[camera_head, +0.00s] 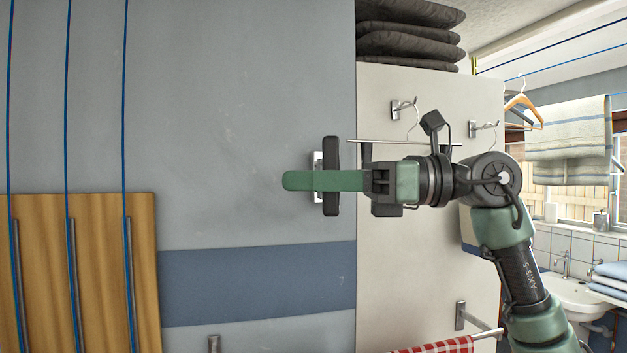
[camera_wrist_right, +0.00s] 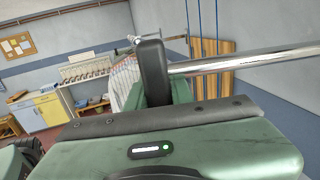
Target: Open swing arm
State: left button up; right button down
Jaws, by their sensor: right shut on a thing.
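The swing arm looks to be the chrome bar (camera_wrist_right: 245,61) in the right wrist view. It runs in from the right edge and passes behind a dark finger of my right gripper (camera_head: 330,177). In the head view, that gripper is in front of the grey wall, left of the white panel. It is shut on a silver metal piece (camera_head: 317,162), which shows just left of its dark fingers. The gripper's body and fingers hide most of this piece. My left gripper is not in view.
A white panel (camera_head: 420,255) with metal hooks is behind my right arm. A thin silver bar (camera_head: 400,142) is just above the wrist. Wooden boards (camera_head: 85,270) with blue lines stand at the left. A red checked cloth (camera_head: 440,346) hangs low at the front.

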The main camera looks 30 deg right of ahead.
jog(key=c, duration=1.6)
grip_release()
jog(key=shift+w+a, duration=0.1)
jog(key=shift+a, duration=0.1)
jog(key=o, duration=0.4)
jog(key=shift+w+a, duration=0.1)
jog(key=shift+a, duration=0.05)
jog(key=shift+c, duration=0.2)
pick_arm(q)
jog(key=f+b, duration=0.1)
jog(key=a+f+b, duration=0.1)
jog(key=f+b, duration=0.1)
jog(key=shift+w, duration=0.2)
pick_arm(e)
jog(key=v, duration=0.8)
pick_arm(q)
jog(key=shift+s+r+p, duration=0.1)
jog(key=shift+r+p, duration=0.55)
jog(key=shift+p, duration=0.05)
pick_arm(e)
jog(key=s+d, duration=0.2)
jog(key=d, duration=0.7)
jog(key=shift+s, duration=0.1)
